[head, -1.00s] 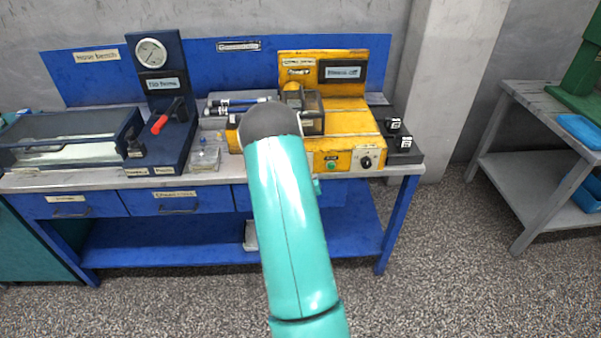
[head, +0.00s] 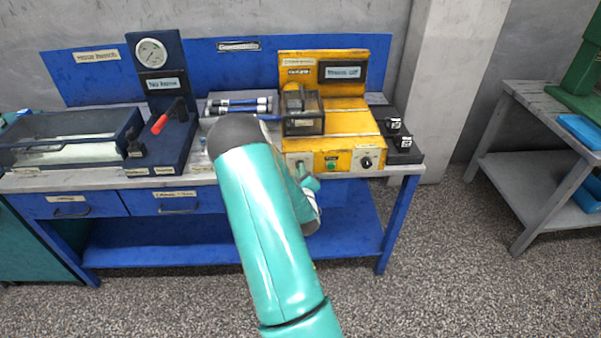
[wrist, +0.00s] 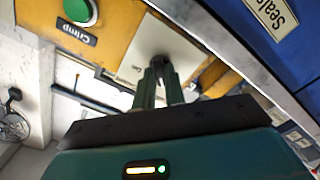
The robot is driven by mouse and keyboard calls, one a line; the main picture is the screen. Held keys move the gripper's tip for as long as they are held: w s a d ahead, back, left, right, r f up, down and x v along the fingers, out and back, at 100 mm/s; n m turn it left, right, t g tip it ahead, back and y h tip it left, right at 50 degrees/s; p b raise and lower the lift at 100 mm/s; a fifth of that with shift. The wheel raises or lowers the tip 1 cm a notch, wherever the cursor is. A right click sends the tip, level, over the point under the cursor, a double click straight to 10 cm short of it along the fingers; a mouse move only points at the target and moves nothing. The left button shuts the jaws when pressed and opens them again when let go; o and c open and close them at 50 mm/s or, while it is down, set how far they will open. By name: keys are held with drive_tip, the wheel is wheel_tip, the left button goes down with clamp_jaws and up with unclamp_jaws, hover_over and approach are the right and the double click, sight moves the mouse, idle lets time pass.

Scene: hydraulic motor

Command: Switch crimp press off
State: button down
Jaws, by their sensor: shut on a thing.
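The yellow crimp press (head: 350,122) stands on the right part of the blue workbench. Its front has a green button (head: 332,163), a black dial (head: 366,162) at right and a pale switch plate (head: 298,160) at left. In the wrist view, the green button (wrist: 80,10) is beside its "Crimp" label, and a black knob (wrist: 163,60) sits on the pale plate. My gripper (wrist: 163,72) is shut on that knob; its fingers hide part of it. The press's dark display (head: 343,72) seems to read "off", but its small text is blurred.
A gauge stand (head: 160,85) with a red lever and a dark tray (head: 70,140) stand left of the press. Black blocks (head: 400,140) sit at its right. Drawers (head: 175,200) lie below the bench top. A grey table (head: 550,120) stands further right.

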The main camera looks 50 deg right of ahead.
drive_tip(key=c, duration=1.5)
unclamp_jaws()
drive_tip(key=shift+o, duration=0.2)
drive_tip(key=v, duration=1.4)
drive_tip(key=shift+d, duration=0.1)
